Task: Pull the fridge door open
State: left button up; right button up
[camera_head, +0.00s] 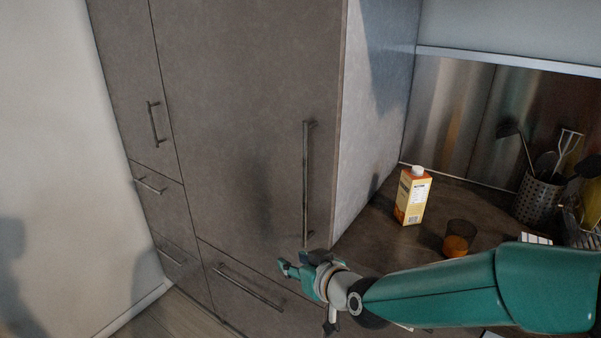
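The fridge door appears to be the tall grey panel (240,110) in the middle of the head view, and it is closed flush with the cabinet front. Its long vertical bar handle (306,180) is near the door's right edge. My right gripper (294,264) is just below the lower end of this handle in the picture. Its fingers look apart with nothing between them. I cannot tell how far in front of the door it is. My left gripper is not in view.
A yellow carton (412,197) and an amber glass (457,239) stand on the dark counter to the right. A utensil holder (538,198) is farther right. A drawer handle (250,287) lies below the door. Wooden floor shows at lower left.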

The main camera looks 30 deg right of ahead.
aim_at(307, 161)
jog(key=s+d+r+t+h+b, duration=0.1)
jog(key=s+d+r+t+h, duration=0.15)
jog(key=r, duration=0.55)
jog(key=s+d+r+t+h+b, duration=0.1)
jog(key=s+d+r+t, duration=0.2)
jog(key=r, duration=0.6)
pick_arm(q)
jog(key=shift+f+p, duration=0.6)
jog(key=shift+p, duration=0.15)
pick_arm(e)
jog(key=shift+m+g, duration=0.35)
jog(key=shift+m, duration=0.05)
jog(key=x, duration=1.6)
jog(key=shift+s+d+f, duration=0.1)
jog(key=shift+d+f, duration=0.05)
jog(key=shift+f, duration=0.1)
grip_shut()
